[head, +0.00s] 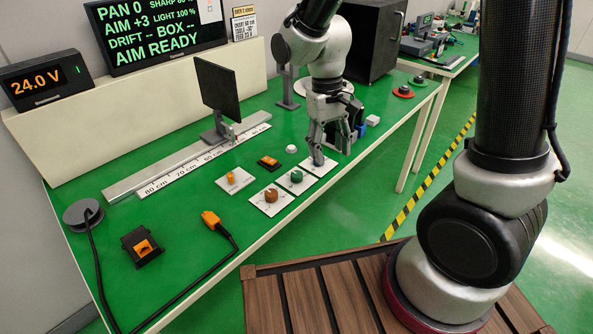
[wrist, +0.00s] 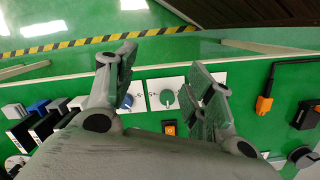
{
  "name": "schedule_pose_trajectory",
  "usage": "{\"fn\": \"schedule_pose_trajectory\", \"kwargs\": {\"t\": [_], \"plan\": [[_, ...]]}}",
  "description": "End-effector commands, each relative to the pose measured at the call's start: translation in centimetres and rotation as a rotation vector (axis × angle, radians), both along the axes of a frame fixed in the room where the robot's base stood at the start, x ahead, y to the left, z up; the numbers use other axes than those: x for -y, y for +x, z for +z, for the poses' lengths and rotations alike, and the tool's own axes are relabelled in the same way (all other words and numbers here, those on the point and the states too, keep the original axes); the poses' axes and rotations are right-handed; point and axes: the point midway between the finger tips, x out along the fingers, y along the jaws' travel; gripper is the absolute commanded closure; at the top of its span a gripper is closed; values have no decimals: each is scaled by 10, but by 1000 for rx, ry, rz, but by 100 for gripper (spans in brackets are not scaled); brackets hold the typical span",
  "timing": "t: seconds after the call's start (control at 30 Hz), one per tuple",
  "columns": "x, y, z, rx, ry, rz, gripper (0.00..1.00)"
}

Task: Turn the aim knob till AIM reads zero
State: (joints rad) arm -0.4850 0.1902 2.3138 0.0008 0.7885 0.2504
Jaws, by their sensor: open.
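The monitor (head: 154,30) in the head view reads PAN 0, AIM +3, LIGHT 100% and AIM READY. A row of white knob plates stands along the bench front: one with a brown-orange knob (head: 271,196), one with a green knob (head: 296,176), and a third plate (head: 322,168) partly behind my gripper (head: 331,150). In the wrist view my gripper (wrist: 163,68) is open and empty. The green knob (wrist: 168,98) shows between its fingers, and a blue knob (wrist: 127,102) is beside the left finger. I cannot read the plate labels, so which knob is aim is unclear.
A black screen (head: 217,88) stands on a centimetre rail (head: 165,172) behind the knobs. A small plate with an orange switch (head: 234,180) and an orange plug (head: 211,220) with cable lie left. A black box (head: 376,40) stands behind my gripper.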

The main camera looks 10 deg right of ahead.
Motion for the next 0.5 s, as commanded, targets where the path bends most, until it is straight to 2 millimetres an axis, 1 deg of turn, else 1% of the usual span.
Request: {"fn": "schedule_pose_trajectory", "kwargs": {"t": [0.03,0.1,0.17,0.2,0.23,0.3,0.43,0.5], "plan": [[-14,8,-19,-9,-13,-19,47],[-30,21,-38,0,-21,-68,47],[-42,35,-52,25,-17,-131,47],[-50,50,-56,60,-3,-197,47],[-56,60,-52,91,14,-238,47],[-62,71,-49,131,37,-315,47],[-63,74,-52,147,44,-385,47],[-63,73,-59,145,42,-394,47]]}}
